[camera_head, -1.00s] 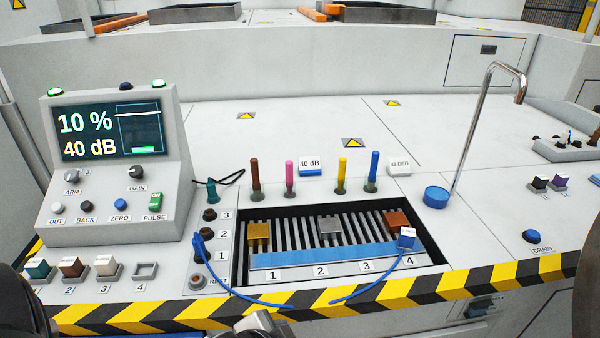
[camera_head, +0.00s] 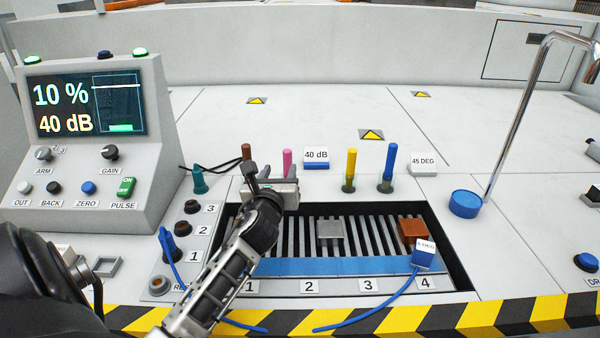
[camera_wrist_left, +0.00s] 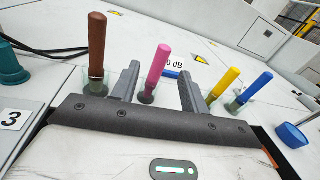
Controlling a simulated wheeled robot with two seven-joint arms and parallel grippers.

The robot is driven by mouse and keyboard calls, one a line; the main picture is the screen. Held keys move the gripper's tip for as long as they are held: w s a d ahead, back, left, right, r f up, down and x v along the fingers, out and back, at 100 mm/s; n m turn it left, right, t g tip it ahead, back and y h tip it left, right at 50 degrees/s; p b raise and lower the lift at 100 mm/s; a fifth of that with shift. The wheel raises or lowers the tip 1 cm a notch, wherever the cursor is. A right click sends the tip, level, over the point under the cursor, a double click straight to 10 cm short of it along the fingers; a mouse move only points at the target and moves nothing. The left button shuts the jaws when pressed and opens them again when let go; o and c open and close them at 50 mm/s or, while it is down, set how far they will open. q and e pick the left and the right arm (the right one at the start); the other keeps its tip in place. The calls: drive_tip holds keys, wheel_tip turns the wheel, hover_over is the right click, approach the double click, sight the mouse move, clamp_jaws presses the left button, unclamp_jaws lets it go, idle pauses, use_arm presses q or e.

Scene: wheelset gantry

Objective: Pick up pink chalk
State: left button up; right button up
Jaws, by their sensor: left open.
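The pink chalk (camera_head: 287,161) stands upright in a small holder behind the slotted tray, and my left gripper hides its lower part in the head view. In the left wrist view the pink chalk (camera_wrist_left: 158,66) stands between the two fingers and a little beyond them, with its holder's base showing. My left gripper (camera_head: 268,180) is open and empty, in front of the chalk. Its two fingers also show in the left wrist view (camera_wrist_left: 158,88), one on each side of the chalk. My right gripper is not in view.
A brown chalk (camera_wrist_left: 97,45) stands left of the fingers; yellow (camera_head: 350,163) and blue (camera_head: 390,161) chalks stand to the right. The slotted tray (camera_head: 350,267) lies below my arm. A console (camera_head: 95,180) is at left, a tap (camera_head: 520,110) at right.

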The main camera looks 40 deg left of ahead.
sight(286, 157)
use_arm(q)
drive_tip(key=w, duration=0.1)
drive_tip(key=a+m, duration=0.1)
drive_tip(key=w, duration=0.1)
drive_tip(key=shift+w+a+r, duration=0.25)
drive_tip(key=shift+w+a, duration=0.05)
drive_tip(key=shift+w, duration=0.05)
drive_tip(key=x, duration=0.2)
drive_tip(key=b+x, duration=0.1)
drive_tip(key=x, duration=0.1)
drive_tip(key=shift+w+d+f, duration=0.1)
drive_tip(key=shift+w+f, duration=0.1)
drive_tip(key=shift+f, duration=0.05)
drive_tip(key=shift+w+a, duration=0.3)
drive_tip(key=shift+w, duration=0.2)
clamp_jaws()
